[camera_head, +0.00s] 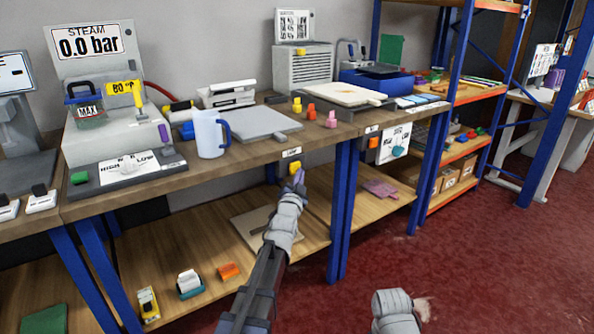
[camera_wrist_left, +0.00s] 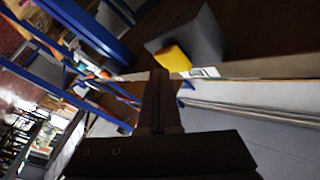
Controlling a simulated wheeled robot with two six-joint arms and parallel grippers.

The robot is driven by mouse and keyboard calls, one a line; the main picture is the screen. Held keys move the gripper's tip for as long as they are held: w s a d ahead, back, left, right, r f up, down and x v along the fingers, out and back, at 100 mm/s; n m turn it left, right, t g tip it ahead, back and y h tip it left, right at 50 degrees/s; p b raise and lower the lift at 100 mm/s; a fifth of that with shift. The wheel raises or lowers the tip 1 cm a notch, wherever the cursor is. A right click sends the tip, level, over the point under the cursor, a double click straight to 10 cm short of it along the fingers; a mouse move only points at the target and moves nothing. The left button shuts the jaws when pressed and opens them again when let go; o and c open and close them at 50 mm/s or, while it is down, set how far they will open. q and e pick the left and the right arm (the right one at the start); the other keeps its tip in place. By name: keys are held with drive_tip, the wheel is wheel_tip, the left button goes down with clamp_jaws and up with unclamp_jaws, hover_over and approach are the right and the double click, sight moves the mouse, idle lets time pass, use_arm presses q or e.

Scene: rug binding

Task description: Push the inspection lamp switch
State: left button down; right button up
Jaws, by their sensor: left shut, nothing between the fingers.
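The lamp switch (camera_head: 294,168) is a small yellow part just below the front edge of the workbench, under a small white label (camera_head: 291,152). In the left wrist view the yellow switch (camera_wrist_left: 174,58) sticks out from a dark grey box. My left gripper (camera_head: 298,179) is shut and empty, with its fingertips right at the switch. In the left wrist view the closed fingers (camera_wrist_left: 160,80) end beside the yellow part; I cannot tell whether they touch it.
The wooden workbench (camera_head: 255,150) carries a blue mug (camera_head: 209,134), a grey plate and a steam unit. A lower shelf (camera_head: 190,250) holds several small items. Blue posts (camera_head: 340,215) stand right of my left gripper. The red floor is open at the right.

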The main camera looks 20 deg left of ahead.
use_arm(q)
drive_tip(key=shift+w+a, duration=0.3)
drive_tip(key=shift+a, duration=0.15)
idle(0.8)
drive_tip(key=shift+s+d, duration=0.6)
drive_tip(key=shift+d, duration=0.2)
drive_tip(key=s+d, duration=0.3)
drive_tip(key=d, duration=0.1)
drive_tip(key=shift+s+d, duration=0.35)
drive_tip(key=shift+d, duration=0.05)
